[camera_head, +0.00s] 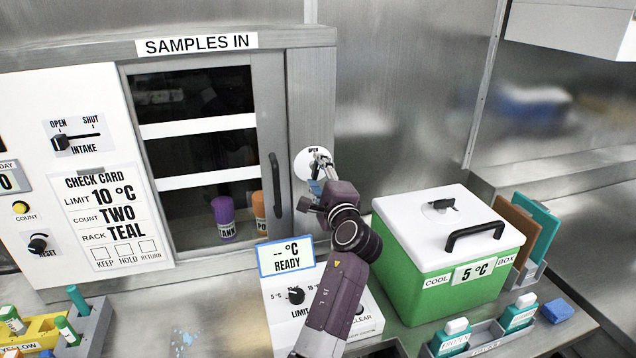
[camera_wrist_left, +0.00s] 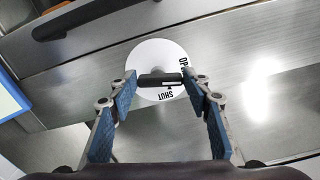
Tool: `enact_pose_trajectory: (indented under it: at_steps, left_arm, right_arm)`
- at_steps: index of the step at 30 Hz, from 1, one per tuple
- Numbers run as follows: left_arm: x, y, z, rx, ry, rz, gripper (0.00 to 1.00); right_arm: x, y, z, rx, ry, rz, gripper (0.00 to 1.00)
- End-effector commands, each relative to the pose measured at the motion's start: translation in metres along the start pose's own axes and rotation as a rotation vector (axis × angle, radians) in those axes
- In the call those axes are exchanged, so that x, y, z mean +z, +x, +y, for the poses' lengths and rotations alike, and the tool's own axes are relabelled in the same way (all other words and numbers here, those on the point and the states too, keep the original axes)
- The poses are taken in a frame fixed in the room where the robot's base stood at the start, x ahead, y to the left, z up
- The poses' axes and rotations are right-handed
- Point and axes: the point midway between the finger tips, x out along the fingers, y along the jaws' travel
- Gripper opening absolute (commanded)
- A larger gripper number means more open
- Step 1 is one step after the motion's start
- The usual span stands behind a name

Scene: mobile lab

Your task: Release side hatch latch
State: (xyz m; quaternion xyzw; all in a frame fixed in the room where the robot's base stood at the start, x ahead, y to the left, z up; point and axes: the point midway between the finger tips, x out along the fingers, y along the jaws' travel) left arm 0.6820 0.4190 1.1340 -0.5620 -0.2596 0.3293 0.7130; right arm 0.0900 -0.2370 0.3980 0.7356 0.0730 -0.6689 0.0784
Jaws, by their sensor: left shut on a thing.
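The hatch latch is a small black bar knob (camera_wrist_left: 160,80) on a round white plate (camera_wrist_left: 150,57) marked OPEN and SHUT. In the head view this plate (camera_head: 303,163) sits on the metal frame right of the hatch door, and its knob is mostly hidden by my gripper. My left gripper (camera_wrist_left: 160,82) has its two blue-padded fingers at the two ends of the knob, shut on it. In the head view my left gripper (camera_head: 318,170) reaches up to the plate. The SAMPLES IN hatch door (camera_head: 245,160) appears closed. My right gripper is in neither view.
The door's dark handle (camera_head: 275,180) is just left of the latch. Below my arm stands a READY control box (camera_head: 365,322). A green cool box (camera_head: 410,275) with white lid is at right. Purple and orange vials (camera_head: 224,218) stand behind the glass.

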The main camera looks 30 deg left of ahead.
Motion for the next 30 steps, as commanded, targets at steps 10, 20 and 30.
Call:
enact_pose_trajectory:
  at_steps: [10,20,30]
  left_arm:
    - [0.0,0.0,-0.003,-0.011,-0.197,0.003,0.2]
    - [0.001,0.0,-0.006,-0.013,-0.256,0.004,0.2]
    - [0.001,0.0,-0.007,-0.014,-0.258,0.004,0.2]
  right_arm:
    - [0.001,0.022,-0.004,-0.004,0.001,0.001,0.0]
    - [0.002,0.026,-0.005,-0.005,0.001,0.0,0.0]
    - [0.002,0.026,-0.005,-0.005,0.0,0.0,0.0]
